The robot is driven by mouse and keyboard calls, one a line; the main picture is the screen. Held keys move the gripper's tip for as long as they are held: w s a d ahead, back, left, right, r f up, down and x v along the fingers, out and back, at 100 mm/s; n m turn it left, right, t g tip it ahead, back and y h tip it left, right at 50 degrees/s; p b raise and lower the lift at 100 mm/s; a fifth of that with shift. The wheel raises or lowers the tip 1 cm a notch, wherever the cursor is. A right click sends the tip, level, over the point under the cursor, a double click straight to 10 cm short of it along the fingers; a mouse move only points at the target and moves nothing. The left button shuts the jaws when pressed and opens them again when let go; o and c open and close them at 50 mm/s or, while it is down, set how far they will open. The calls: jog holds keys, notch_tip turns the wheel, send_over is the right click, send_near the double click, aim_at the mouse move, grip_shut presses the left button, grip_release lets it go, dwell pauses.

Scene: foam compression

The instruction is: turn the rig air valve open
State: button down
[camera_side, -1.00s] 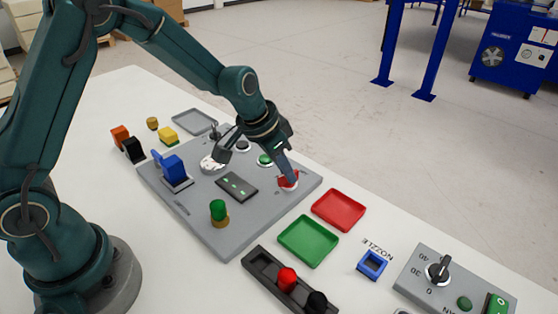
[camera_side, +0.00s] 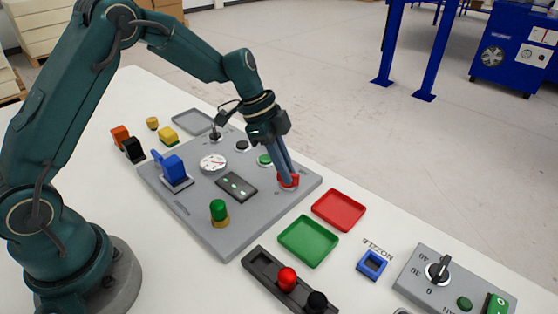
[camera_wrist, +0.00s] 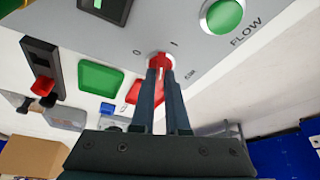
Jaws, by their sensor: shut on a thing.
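The rig air valve is a red knob (camera_side: 289,181) near the right corner of the grey rig panel (camera_side: 205,215). My gripper (camera_side: 286,176) points down at it, with its two long fingers shut on the knob. In the wrist view the red knob (camera_wrist: 160,61) shows between and beyond the fingertips, with a "0" mark to its left and an "I" mark to its upper right. The fingers hide part of the knob, and its exact angle is hard to tell.
A green button (camera_side: 265,160), a white gauge (camera_side: 213,162), a dark display (camera_side: 237,186) and a green knob (camera_side: 219,211) are on the panel. A red tray (camera_side: 338,209) and a green tray (camera_side: 308,241) lie just off its right edge.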

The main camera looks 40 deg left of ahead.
jog(key=shift+w+a+m+g, duration=0.1)
jog(key=shift+m+g, duration=0.8)
jog(key=shift+m, duration=1.4)
jog(key=c, duration=0.9)
grip_release()
jog(key=shift+v, duration=2.55)
